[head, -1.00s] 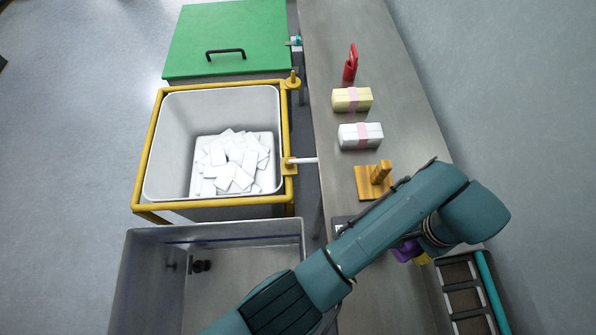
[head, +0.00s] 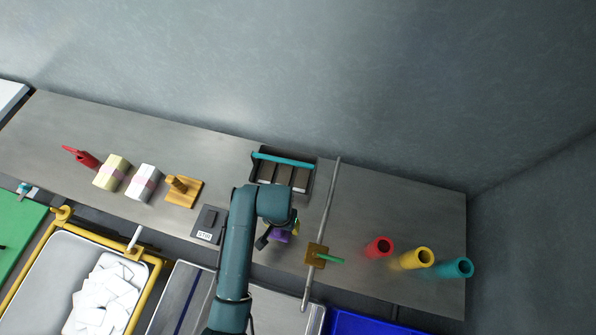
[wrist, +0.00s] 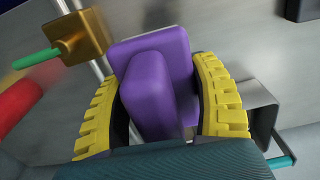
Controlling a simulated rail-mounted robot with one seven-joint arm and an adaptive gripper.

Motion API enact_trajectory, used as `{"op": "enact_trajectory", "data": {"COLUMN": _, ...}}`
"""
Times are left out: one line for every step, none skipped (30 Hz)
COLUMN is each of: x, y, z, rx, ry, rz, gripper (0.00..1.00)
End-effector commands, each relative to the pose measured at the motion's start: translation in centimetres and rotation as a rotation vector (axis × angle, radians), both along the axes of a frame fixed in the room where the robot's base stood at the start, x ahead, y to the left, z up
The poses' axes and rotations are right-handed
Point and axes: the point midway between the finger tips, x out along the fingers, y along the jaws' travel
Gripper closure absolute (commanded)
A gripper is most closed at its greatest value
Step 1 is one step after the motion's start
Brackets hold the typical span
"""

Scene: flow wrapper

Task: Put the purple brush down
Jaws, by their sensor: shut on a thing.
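The purple brush (head: 280,236) is between the fingers of my gripper (head: 284,227), over the metal table (head: 400,203) in the head view. In the wrist view the purple brush (wrist: 152,92) has a block-like grip and a wider slab beyond it. The yellow ridged fingers of my gripper (wrist: 163,62) are shut on it from both sides. My arm covers part of the brush in the head view. I cannot tell its height above the table.
A compartment tray (head: 285,171) with a teal bar stands behind the gripper. A metal rail with a gold block (head: 316,256) lies to its right, then red (head: 380,247), yellow (head: 417,258) and teal (head: 456,268) cylinders. A small dark labelled plate (head: 207,225) is to the left.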

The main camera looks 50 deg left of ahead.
Motion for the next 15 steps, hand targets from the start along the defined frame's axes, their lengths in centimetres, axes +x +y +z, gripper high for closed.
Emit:
{"op": "enact_trajectory", "data": {"x": 0.0, "y": 0.0, "z": -0.7, "rx": -0.002, "ry": 0.003, "rz": 0.0, "gripper": 0.75}}
{"op": "enact_trajectory", "data": {"x": 0.0, "y": -0.1, "z": -1.3, "rx": -0.003, "ry": 0.003, "rz": -0.001, "gripper": 0.75}}
{"op": "enact_trajectory", "data": {"x": -0.1, "y": -0.1, "z": -2.1, "rx": -0.004, "ry": 0.005, "rz": -0.001, "gripper": 0.75}}
{"op": "enact_trajectory", "data": {"x": 0.0, "y": -0.1, "z": -2.9, "rx": -0.003, "ry": 0.004, "rz": -0.001, "gripper": 0.75}}
{"op": "enact_trajectory", "data": {"x": 0.0, "y": -0.1, "z": -3.6, "rx": -0.003, "ry": 0.004, "rz": -0.001, "gripper": 0.75}}
{"op": "enact_trajectory", "data": {"x": 0.0, "y": -0.1, "z": -4.5, "rx": -0.003, "ry": 0.004, "rz": -0.001, "gripper": 0.75}}
{"op": "enact_trajectory", "data": {"x": 0.0, "y": -0.1, "z": -5.0, "rx": -0.002, "ry": 0.002, "rz": -0.001, "gripper": 0.75}}
{"op": "enact_trajectory", "data": {"x": 0.0, "y": -0.1, "z": -5.5, "rx": -0.003, "ry": 0.003, "rz": -0.001, "gripper": 0.75}}
{"op": "enact_trajectory", "data": {"x": 0.1, "y": 0.0, "z": -6.0, "rx": -0.001, "ry": 0.001, "rz": -0.001, "gripper": 0.75}}
{"op": "enact_trajectory", "data": {"x": 0.1, "y": 0.0, "z": -6.3, "rx": -0.001, "ry": 0.001, "rz": -0.002, "gripper": 0.75}}
{"op": "enact_trajectory", "data": {"x": 0.1, "y": 0.0, "z": -6.8, "rx": -0.002, "ry": 0.001, "rz": -0.002, "gripper": 0.75}}
{"op": "enact_trajectory", "data": {"x": 0.0, "y": -0.1, "z": -7.6, "rx": -0.002, "ry": 0.002, "rz": -0.002, "gripper": 0.75}}
{"op": "enact_trajectory", "data": {"x": 0.0, "y": -0.1, "z": -8.1, "rx": -0.002, "ry": 0.002, "rz": -0.002, "gripper": 0.75}}
{"op": "enact_trajectory", "data": {"x": 0.0, "y": -0.1, "z": -8.7, "rx": -0.002, "ry": 0.003, "rz": -0.002, "gripper": 0.75}}
{"op": "enact_trajectory", "data": {"x": 0.1, "y": -0.1, "z": -9.3, "rx": -0.002, "ry": 0.003, "rz": -0.002, "gripper": 0.75}}
